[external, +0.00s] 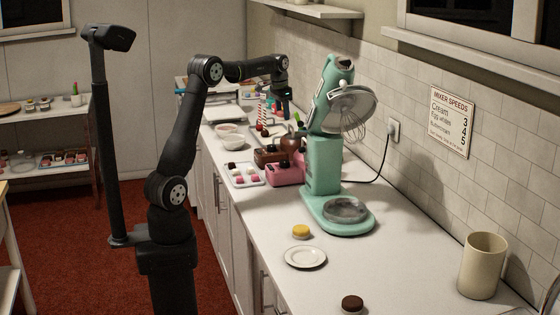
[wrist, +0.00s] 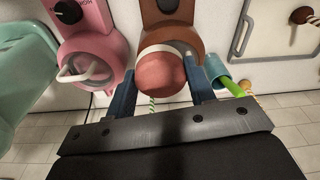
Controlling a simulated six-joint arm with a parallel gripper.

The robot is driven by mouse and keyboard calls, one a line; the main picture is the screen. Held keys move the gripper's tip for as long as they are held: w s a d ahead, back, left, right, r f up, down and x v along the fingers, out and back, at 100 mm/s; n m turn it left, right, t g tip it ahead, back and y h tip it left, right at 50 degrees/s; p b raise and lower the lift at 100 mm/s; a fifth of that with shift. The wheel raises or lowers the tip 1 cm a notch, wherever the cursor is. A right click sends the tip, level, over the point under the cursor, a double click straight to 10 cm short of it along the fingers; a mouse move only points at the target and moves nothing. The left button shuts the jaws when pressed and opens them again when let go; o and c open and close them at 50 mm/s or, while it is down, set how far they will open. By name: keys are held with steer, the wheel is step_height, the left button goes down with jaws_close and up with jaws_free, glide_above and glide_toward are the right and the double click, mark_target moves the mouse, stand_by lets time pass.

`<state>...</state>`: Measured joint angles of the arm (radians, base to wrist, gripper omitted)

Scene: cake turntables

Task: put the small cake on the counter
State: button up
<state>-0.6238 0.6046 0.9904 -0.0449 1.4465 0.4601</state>
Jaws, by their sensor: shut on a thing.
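My gripper (external: 285,112) is over the far part of the counter (external: 395,270), beyond the green mixer. In the wrist view its two blue fingers (wrist: 162,80) are on either side of a round, reddish-brown thing (wrist: 163,76), and they are shut on it. It may be a small cake; its far side is hidden. In the external view I cannot make it out clearly. A small yellow-topped cake (external: 301,231) stands on the near counter behind a white plate (external: 305,257). A small dark-topped cake (external: 352,304) is at the front edge of the picture.
The green stand mixer (external: 322,178) stands between my gripper and the near counter. Pink (external: 285,174) and brown (external: 268,157) appliances, a tray of sweets (external: 243,175) and bowls (external: 230,135) crowd the far counter. A beige canister (external: 482,265) is at right. Counter right of the plate is clear.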

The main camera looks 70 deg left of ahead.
steer(key=s+a+f+n, duration=0.2)
steer(key=a+f, duration=0.2)
steer(key=a, duration=0.1)
steer(key=s+a+f+n, duration=0.2)
steer(key=a+f, duration=0.3)
steer(key=s+a+f+n, duration=0.2)
steer(key=a+f, duration=0.3)
steer(key=shift+s+a+f+y, duration=0.1)
steer(key=shift+s+a+y, duration=0.05)
steer(key=shift+a+y, duration=0.2)
steer(key=shift+f, duration=3.05)
steer(key=shift+f, duration=0.15)
steer(key=o, duration=0.9)
steer(key=shift+o, duration=0.2)
step_height(320, 180, up, 12)
steer(key=s+d, duration=0.1)
